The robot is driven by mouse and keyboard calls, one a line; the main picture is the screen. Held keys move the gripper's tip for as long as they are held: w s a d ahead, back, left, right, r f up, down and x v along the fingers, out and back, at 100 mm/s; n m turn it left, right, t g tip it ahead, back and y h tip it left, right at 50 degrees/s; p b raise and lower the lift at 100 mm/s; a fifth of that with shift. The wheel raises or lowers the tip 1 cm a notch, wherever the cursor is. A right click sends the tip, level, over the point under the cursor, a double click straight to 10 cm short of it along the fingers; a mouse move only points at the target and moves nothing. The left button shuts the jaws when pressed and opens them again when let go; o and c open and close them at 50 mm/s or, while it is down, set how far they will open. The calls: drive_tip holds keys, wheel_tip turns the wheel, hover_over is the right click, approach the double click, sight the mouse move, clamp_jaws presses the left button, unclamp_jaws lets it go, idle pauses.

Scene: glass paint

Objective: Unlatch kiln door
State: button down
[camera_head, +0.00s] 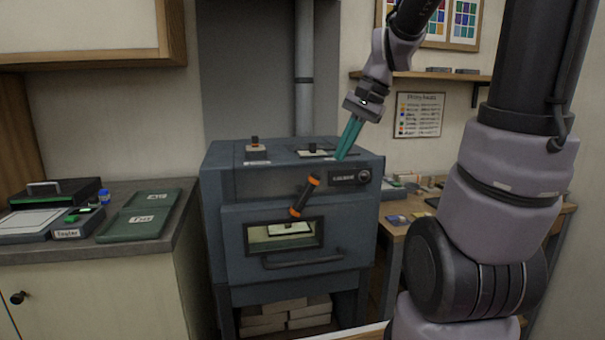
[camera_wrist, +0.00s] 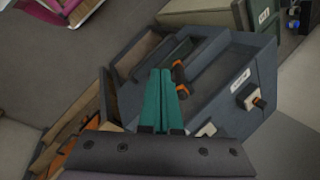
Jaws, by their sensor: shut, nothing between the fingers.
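The blue-grey kiln (camera_head: 225,185) stands in the middle of the head view, with its door (camera_head: 235,262) closed. A black latch handle with orange bands (camera_head: 305,196) sits on the front, tilted with its upper end to the right, its lower end over the top edge of the door window. It also shows in the wrist view (camera_wrist: 180,78), just right of the fingertips. My gripper (camera_head: 340,157) has teal fingers, shut and empty, pointing down near the kiln's top front edge, above and right of the latch. The fingers also show in the wrist view (camera_wrist: 160,74).
A low wooden table (camera_head: 400,235) with small items is at right. A flue pipe (camera_head: 304,80) rises behind the kiln. A door bar (camera_head: 303,262) juts out below the window. Space before the kiln looks free.

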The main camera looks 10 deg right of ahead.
wheel_tip(320, 180, up, 7)
drive_tip(key=s+a+n+t+h, duration=0.2)
drive_tip(key=n+h, duration=0.1)
drive_tip(key=n, duration=0.8)
drive_tip(key=w+a+f+n+g+h, duration=0.2)
drive_tip(key=w+a+n, duration=0.3)
drive_tip(key=w+n, duration=0.3)
drive_tip(key=w+a+f+n+g+h, duration=0.25)
drive_tip(key=w+a+n, duration=0.25)
drive_tip(key=w+n, duration=0.35)
approach(306, 185)
wheel_tip(306, 185, down, 4)
drive_tip(key=a, duration=0.2)
drive_tip(key=d, duration=0.1)
drive_tip(key=d+f+m, duration=0.1)
drive_tip(key=shift+s+d+y, duration=0.25)
drive_tip(key=shift+d, duration=0.05)
drive_tip(key=shift+d+f, duration=0.35)
drive_tip(key=shift+d, duration=0.2)
drive_tip(key=shift+w+d, duration=0.1)
drive_tip(key=shift+w, duration=0.05)
